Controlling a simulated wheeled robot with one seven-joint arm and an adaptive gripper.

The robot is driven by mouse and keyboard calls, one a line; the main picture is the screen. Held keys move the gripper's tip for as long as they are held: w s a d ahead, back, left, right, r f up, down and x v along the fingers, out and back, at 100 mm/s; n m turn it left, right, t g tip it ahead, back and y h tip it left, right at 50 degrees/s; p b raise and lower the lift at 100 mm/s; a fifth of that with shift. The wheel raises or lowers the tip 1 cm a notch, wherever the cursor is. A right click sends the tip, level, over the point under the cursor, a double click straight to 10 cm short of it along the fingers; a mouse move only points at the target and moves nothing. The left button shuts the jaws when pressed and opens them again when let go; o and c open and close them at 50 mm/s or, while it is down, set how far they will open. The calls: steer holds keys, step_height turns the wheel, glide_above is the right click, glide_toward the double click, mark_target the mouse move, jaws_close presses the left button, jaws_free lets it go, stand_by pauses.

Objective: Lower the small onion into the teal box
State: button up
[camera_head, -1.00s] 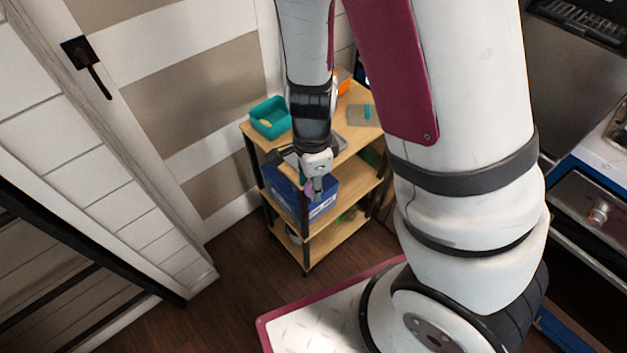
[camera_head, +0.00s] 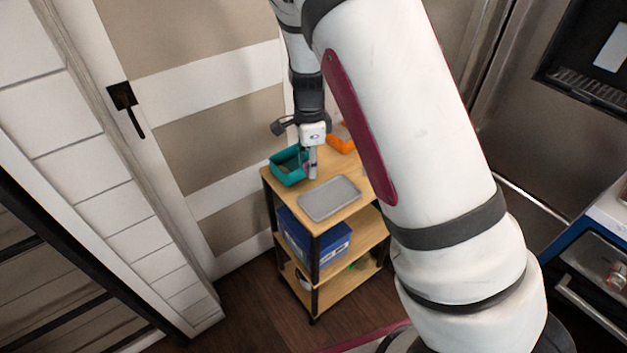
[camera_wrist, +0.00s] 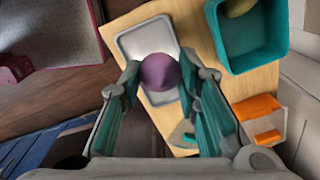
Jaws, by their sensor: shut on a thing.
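The small onion (camera_wrist: 160,72) is round and purple, held between the two fingertips of my gripper (camera_wrist: 161,76) in the wrist view. In the head view my gripper (camera_head: 312,165) hangs pointing down just right of the teal box (camera_head: 289,181), above the cart's top shelf. The teal box (camera_wrist: 262,60) is open-topped and lies up and right of the onion in the wrist view, with a yellowish-green item (camera_wrist: 238,7) inside it. The onion appears apart from the box, over the grey tray's side. It is mostly hidden in the head view.
A grey tray (camera_head: 331,200) lies on the cart's wooden top shelf (camera_head: 352,176), in front of my gripper. An orange container (camera_head: 341,140) stands at the back. A blue box (camera_head: 318,238) sits on the shelf below. A wall is behind the cart.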

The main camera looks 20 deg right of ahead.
steer(key=w+d+f+b, duration=0.1)
steer(key=w+b, duration=0.7)
steer(key=w, duration=0.6)
steer(key=shift+d+f, duration=0.2)
steer(key=shift+f, duration=0.2)
steer(key=shift+f+b, duration=1.1)
steer(key=shift+f, duration=1.4)
steer(key=o, duration=1)
steer(key=shift+r, duration=0.1)
